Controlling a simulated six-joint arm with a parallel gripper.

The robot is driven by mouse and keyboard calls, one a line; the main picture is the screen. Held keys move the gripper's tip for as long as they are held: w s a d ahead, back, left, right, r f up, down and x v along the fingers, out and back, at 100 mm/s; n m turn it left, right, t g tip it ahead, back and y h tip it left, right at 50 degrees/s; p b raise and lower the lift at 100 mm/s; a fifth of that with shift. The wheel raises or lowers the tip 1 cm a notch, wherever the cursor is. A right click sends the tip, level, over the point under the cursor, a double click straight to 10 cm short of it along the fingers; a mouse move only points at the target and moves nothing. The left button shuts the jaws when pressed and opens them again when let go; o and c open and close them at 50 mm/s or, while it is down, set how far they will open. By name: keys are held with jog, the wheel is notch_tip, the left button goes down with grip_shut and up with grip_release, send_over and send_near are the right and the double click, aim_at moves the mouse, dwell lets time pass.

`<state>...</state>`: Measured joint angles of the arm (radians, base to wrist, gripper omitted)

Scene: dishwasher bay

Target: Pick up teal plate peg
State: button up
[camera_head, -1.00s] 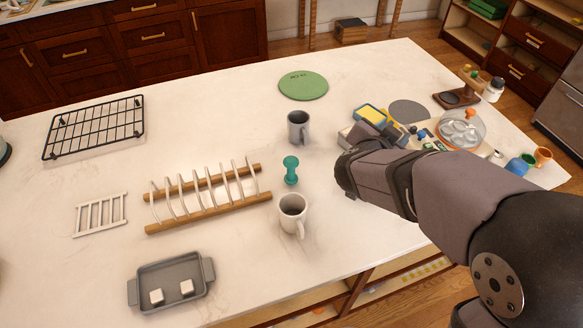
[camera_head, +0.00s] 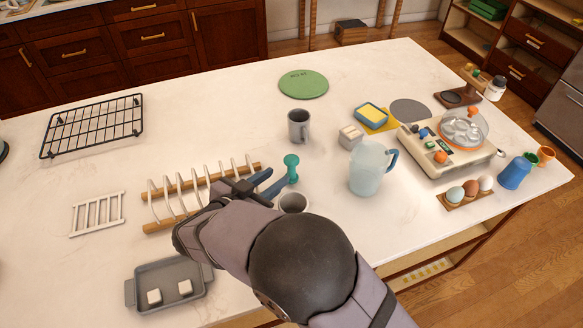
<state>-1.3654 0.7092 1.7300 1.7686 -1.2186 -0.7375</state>
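The teal plate peg (camera_head: 292,165) stands upright on the white counter, between the plate rack and the grey mug. It has a rounded top, a narrow neck and a wider base, the base partly covered by a finger. My gripper (camera_head: 278,177) is just left of the peg, its two dark blue fingers spread apart and pointing at it. The fingers look open and empty. I cannot tell whether a finger touches the peg.
The wooden plate rack (camera_head: 159,226) is left, partly behind my arm. A grey mug (camera_head: 298,126) stands behind the peg, and a pale mug (camera_head: 294,200) in front, mostly hidden. A clear pitcher (camera_head: 366,172) stands right. Free counter lies between peg and pitcher.

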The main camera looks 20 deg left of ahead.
aim_at(289, 168)
jog(key=shift+p+x, duration=0.85)
jog(key=shift+x, duration=2.55)
grip_shut()
